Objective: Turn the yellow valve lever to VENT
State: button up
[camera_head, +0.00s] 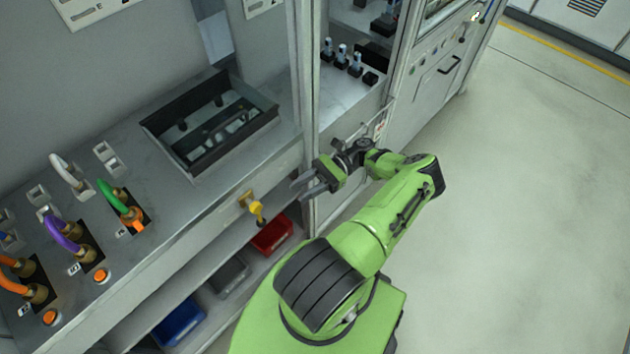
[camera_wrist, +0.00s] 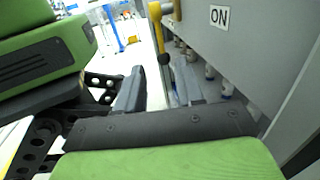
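The yellow valve lever (camera_head: 256,208) is on the front face of the grey bench, below the worktop. In the head view it slants down and right from its mount to a dark tip. In the wrist view the lever (camera_wrist: 157,28) hangs from the top edge, its dark tip in line with the space between my fingers. My gripper (camera_head: 303,184) is open and empty, right of the lever and apart from it. Its two separated fingers (camera_wrist: 159,88) also show in the wrist view. An ON label (camera_wrist: 220,17) is on the panel beside the lever. No VENT label shows.
Red (camera_head: 272,235), grey (camera_head: 228,276) and blue (camera_head: 180,321) bins sit on the shelf below. A dark open tray (camera_head: 210,124) and coloured cables stand on the worktop. A cabinet post (camera_head: 303,90) rises behind my gripper. The floor at right is clear.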

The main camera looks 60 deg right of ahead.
jog(key=v, duration=0.5)
jog(key=shift+b, duration=0.35)
